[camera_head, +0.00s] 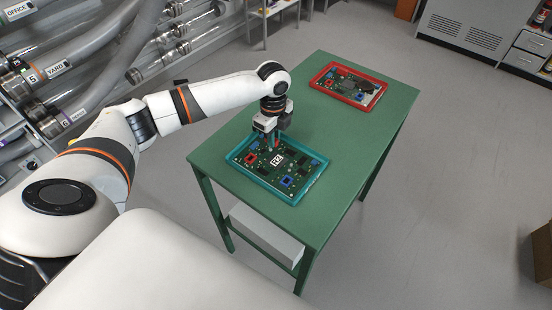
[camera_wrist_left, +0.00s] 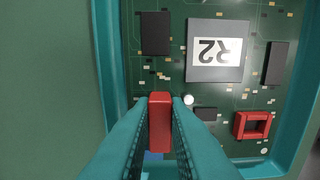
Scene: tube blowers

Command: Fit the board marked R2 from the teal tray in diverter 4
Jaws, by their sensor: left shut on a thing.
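The green board marked R2 (camera_head: 289,172) lies in the teal tray (camera_head: 294,200) on the green table. In the left wrist view the R2 board (camera_wrist_left: 225,95) fills much of the picture, with its white label upside down, and the teal tray's wall (camera_wrist_left: 108,60) runs along its left side. My left gripper (camera_head: 274,143) is over the board's far side, pointing down. Its teal fingers (camera_wrist_left: 160,120) are shut on a red block-shaped part (camera_wrist_left: 160,122), seemingly a handle of the board. Whether the board is lifted cannot be told. Diverter 4 is not identifiable. My right gripper is not in view.
A red tray (camera_head: 348,98) with another board stands at the table's far end. Bare green tabletop (camera_head: 307,115) lies between the trays. Clear pipes with labels such as YARD (camera_head: 57,68) run along the left wall. A grey box (camera_head: 266,234) sits under the table.

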